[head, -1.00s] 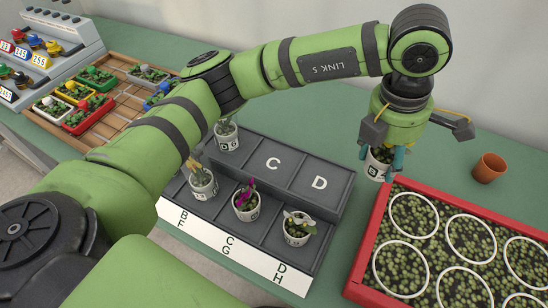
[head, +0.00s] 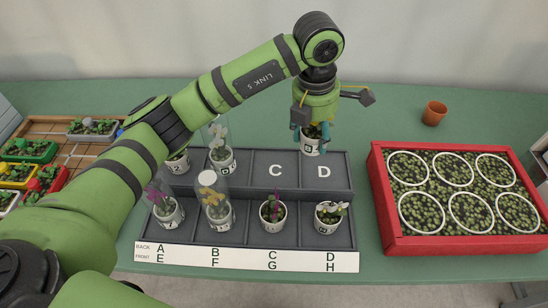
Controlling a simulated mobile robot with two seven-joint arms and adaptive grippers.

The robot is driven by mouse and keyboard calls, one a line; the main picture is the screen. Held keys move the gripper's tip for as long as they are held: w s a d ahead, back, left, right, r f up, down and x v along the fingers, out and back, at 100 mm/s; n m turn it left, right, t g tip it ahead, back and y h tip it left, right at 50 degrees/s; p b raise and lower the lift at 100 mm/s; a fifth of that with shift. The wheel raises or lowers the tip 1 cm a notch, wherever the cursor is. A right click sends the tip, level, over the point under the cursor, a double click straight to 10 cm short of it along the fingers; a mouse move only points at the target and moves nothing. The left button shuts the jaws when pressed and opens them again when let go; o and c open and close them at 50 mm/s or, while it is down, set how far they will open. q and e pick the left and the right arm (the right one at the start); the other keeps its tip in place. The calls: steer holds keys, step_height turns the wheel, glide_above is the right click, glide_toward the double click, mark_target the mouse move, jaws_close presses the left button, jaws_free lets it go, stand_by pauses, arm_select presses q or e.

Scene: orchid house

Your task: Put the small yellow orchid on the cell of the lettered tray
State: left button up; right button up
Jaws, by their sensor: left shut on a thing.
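The lettered tray (head: 243,237) is dark grey, with a raised back row and a front row of cells; its white front strip lists A to D and E to H. Cells C (head: 276,183) and D (head: 323,183) of the back row are empty. My left gripper (head: 311,137) is shut on a small white labelled pot with a plant (head: 310,149), held upright at the back edge of cell D. Its flower is hidden by the gripper, so I cannot tell its colour. A potted yellow-orange flower (head: 208,179) under a clear cover stands in cell F. My right gripper is out of view.
Pots also stand in the back-left cells, and in front a purple flower (head: 158,197), a magenta one (head: 276,203) and a white one (head: 330,209). A red crate (head: 457,243) with ringed plants stands right, a terracotta pot (head: 434,113) behind it. Bare green table lies between tray and crate.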

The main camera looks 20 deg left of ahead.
arm_select(q)
steer(key=a+f, duration=0.1)
steer(key=a, duration=0.1)
steer(key=s+a+f+p, duration=0.1)
steer(key=a, duration=0.2)
steer(key=s+a+f+p, duration=0.1)
steer(key=a+f, duration=0.1)
steer(key=shift+s+a+f, duration=0.1)
steer(key=shift+s+a, duration=0.05)
steer(key=shift+a, duration=0.1)
step_height(320, 180, down, 4)
steer(key=shift+r+p, duration=0.1)
steer(key=shift+p, duration=0.7)
steer(key=shift+a+f, duration=0.1)
steer(key=shift+f, duration=0.15)
steer(key=shift+f+b, duration=0.2)
steer(key=shift+b, duration=0.1)
steer(key=o, duration=1.3)
steer(key=shift+r, duration=0.1)
